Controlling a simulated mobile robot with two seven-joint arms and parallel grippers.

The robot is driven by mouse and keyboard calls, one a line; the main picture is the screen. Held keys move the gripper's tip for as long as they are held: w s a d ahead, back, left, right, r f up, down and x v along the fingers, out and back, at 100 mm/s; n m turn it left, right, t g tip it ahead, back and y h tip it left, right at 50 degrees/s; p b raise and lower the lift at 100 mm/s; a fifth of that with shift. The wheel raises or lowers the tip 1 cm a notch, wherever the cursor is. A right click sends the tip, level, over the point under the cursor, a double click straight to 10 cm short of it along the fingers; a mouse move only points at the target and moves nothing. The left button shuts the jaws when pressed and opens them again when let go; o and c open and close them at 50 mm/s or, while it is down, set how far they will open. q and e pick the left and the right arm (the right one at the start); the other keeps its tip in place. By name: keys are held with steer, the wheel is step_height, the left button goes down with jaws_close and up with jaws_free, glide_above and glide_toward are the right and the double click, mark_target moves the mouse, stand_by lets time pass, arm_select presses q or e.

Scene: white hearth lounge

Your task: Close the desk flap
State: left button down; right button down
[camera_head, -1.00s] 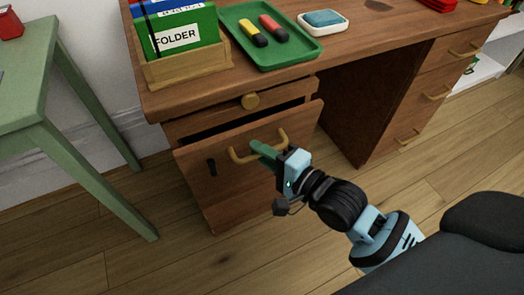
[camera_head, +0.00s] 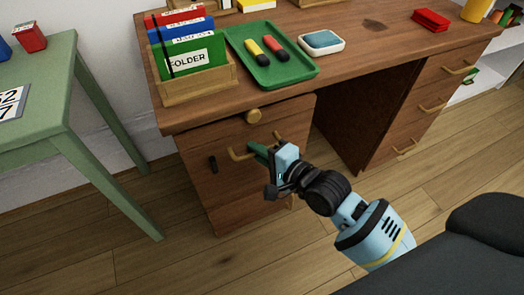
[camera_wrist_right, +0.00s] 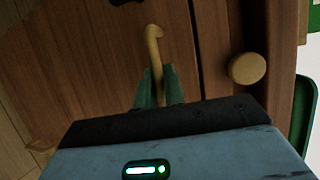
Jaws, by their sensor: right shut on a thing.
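The desk flap (camera_head: 230,182) is the wooden front at the left end of the desk, below a small drawer with a round knob (camera_head: 253,116). It stands nearly flush with the desk front, with no clear gap showing. Its curved brass handle (camera_head: 238,155) runs across its upper part; the handle also shows in the right wrist view (camera_wrist_right: 153,40). My right gripper (camera_head: 258,150) is at the right part of this handle. Its green fingers (camera_wrist_right: 158,85) are shut on the handle. My left gripper is in neither view.
On the desk top stand a wooden holder with folders (camera_head: 200,87), a green tray (camera_head: 272,83) with two markers, and a white dish (camera_head: 321,42). A green table (camera_head: 40,120) is at the left. The knee space is open to the right.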

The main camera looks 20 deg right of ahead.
steer(key=shift+w+d+r, duration=0.1)
steer(key=shift+w+r, duration=0.05)
steer(key=c, duration=1.5)
jaws_free()
steer(key=shift+w, duration=0.1)
steer(key=p+v, duration=0.2)
steer(key=v, duration=0.6)
